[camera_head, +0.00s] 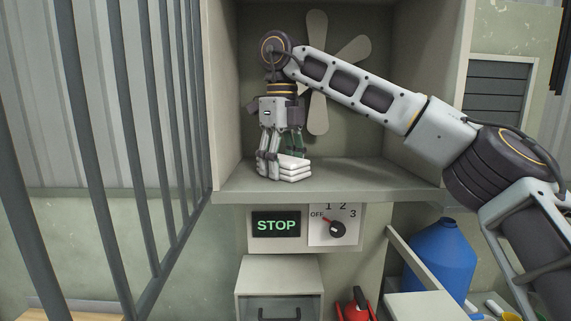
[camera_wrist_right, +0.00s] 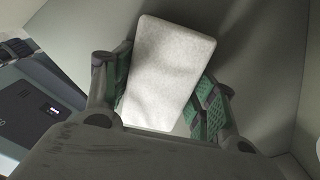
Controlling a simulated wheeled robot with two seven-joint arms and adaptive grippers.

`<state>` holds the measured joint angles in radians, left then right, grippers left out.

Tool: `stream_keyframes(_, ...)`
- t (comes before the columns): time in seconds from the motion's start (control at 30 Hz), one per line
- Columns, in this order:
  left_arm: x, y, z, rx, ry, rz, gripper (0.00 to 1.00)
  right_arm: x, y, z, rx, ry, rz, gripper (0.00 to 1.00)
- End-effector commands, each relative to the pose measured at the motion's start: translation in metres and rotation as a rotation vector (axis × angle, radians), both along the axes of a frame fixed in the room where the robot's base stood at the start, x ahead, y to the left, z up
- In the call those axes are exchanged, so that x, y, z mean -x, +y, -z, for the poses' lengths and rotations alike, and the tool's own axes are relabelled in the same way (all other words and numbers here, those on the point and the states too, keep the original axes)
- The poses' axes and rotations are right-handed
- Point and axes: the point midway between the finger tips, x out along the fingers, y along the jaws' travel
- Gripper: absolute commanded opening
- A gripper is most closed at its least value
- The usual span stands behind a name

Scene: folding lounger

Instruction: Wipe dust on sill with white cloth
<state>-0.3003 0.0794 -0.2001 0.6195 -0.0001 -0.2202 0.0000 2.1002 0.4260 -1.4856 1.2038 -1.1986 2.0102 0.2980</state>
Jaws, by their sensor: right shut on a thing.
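My right gripper (camera_head: 283,162) points down inside the open alcove and is shut on a folded white cloth (camera_head: 292,170). The cloth is a thick stacked pad. It is at the surface of the grey sill (camera_head: 370,180), toward its left part; I cannot tell whether it presses on it. In the right wrist view the cloth (camera_wrist_right: 169,75) sits between the two green-padded fingers (camera_wrist_right: 160,95). No clear dust patch shows on the visible sill; any under the cloth or gripper is hidden. My left gripper is not in view.
A fan (camera_head: 318,75) is on the alcove's back wall, behind my right arm. Below the sill are a STOP sign (camera_head: 276,224) and a dial (camera_head: 335,228). Bars (camera_head: 150,110) stand at the left. A blue container (camera_head: 440,258) stands lower right. The sill right of the cloth is clear.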

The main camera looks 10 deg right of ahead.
Motion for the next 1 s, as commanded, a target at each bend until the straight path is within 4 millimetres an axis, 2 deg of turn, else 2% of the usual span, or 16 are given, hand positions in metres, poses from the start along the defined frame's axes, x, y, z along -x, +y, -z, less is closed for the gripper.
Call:
stream_keyframes(0.03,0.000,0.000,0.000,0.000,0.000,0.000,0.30,-0.001,0.002,0.005,0.001,0.005,-0.003,0.27)
stream_keyframes(0.17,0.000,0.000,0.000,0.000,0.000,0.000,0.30,-0.001,0.002,0.002,0.001,0.004,-0.002,0.27)
stream_keyframes(1.0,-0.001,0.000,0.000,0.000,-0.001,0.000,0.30,0.000,0.000,-0.052,0.001,-0.001,0.002,0.27)
